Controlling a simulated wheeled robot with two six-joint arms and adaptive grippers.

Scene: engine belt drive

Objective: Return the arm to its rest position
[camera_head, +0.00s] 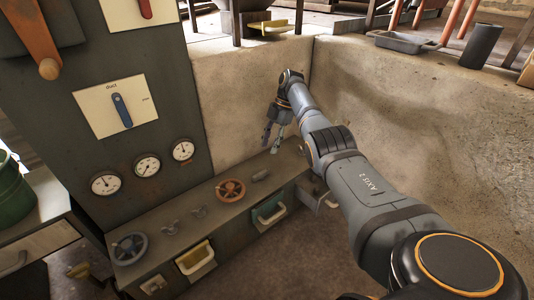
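My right arm (365,190) comes in from the lower right and reaches out toward the corner of the low concrete wall. Its gripper (271,147) hangs fingers-down above the back edge of the low cabinet top, near the concrete wall. The two fingers are apart with nothing visible between them. Whether the fingertips touch anything I cannot tell. My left arm and gripper are not in view.
A low grey cabinet (200,228) has a red handwheel (230,190), a dark handwheel (129,248), small valves and open drawers. A dark panel with gauges (147,167) and a blue lever (121,110) stands left. A concrete wall (420,110) runs behind my arm.

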